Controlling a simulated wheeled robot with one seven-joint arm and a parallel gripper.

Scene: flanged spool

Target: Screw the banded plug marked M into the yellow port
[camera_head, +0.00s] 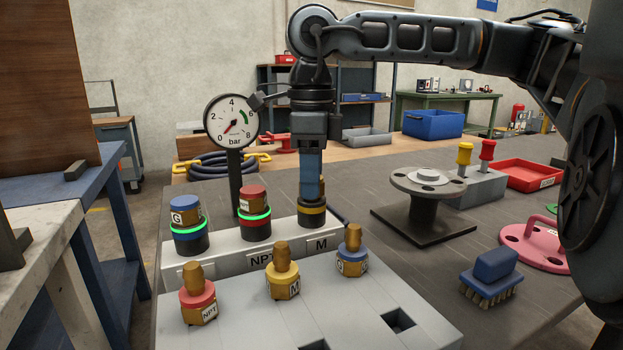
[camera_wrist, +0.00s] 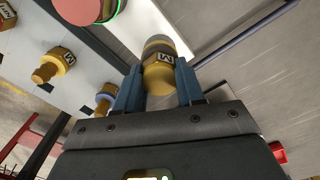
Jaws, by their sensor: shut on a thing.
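My gripper (camera_head: 312,198) points straight down over the right-hand port of the block and is shut on a brass plug. In the wrist view the plug (camera_wrist: 160,82) sits between the two blue fingers, its M label facing the camera and a grey band beyond it. The yellow port (camera_head: 312,214), a dark base with a yellow ring and an M label below, is directly under the fingers. The plug and port line up closely; I cannot tell how deep the plug sits. The port shows no green glow.
Capped G (camera_head: 186,214) and NPT (camera_head: 254,205) ports to the left have green-lit rings. The front tray (camera_head: 225,335) holds loose NPT (camera_head: 198,300), M (camera_head: 283,278) and blue-banded (camera_head: 352,255) plugs. A gauge (camera_head: 231,122) stands behind. A spool (camera_head: 428,200) and brush (camera_head: 490,275) are right.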

